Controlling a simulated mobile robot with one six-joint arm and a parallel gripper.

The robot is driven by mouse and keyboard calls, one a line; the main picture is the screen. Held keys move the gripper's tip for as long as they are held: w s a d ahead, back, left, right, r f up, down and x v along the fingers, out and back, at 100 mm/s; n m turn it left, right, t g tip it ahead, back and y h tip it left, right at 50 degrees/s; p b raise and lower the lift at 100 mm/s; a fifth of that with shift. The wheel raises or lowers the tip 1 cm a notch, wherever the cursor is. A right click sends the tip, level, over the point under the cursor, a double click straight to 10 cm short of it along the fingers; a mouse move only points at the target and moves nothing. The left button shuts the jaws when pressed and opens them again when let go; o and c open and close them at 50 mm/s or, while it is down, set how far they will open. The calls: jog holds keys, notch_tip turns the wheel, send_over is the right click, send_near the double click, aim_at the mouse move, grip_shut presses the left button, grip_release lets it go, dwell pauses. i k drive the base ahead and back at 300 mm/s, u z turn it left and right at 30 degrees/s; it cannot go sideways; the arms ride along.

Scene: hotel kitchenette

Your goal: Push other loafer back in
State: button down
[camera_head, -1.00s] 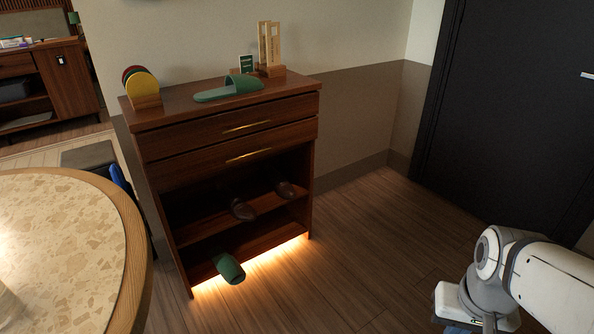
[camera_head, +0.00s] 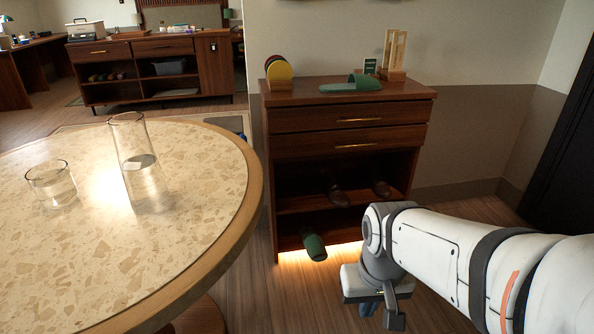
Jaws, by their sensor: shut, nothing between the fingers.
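Two dark brown loafers stand on the upper open shelf (camera_head: 298,204) of the wooden cabinet (camera_head: 345,118). The left loafer (camera_head: 338,196) has its toe at the shelf's front edge. The right loafer (camera_head: 381,188) is also near the front edge; its far part is lost in shadow. My gripper (camera_head: 381,314) is shut and empty, pointing down low in front of the cabinet, below and in front of the loafers. It touches neither of them. My arm comes in from the right and hides the cabinet's lower right corner.
A green slipper (camera_head: 314,246) sticks out tilted from the cabinet's lower shelf, left of my gripper. A round table (camera_head: 225,250) with a glass (camera_head: 50,184) and carafe (camera_head: 140,165) fills the left. Floor shows between table and cabinet.

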aim_at(336, 196)
jog(key=u, duration=0.1)
jog(key=i, duration=1)
jog(key=u, duration=0.05)
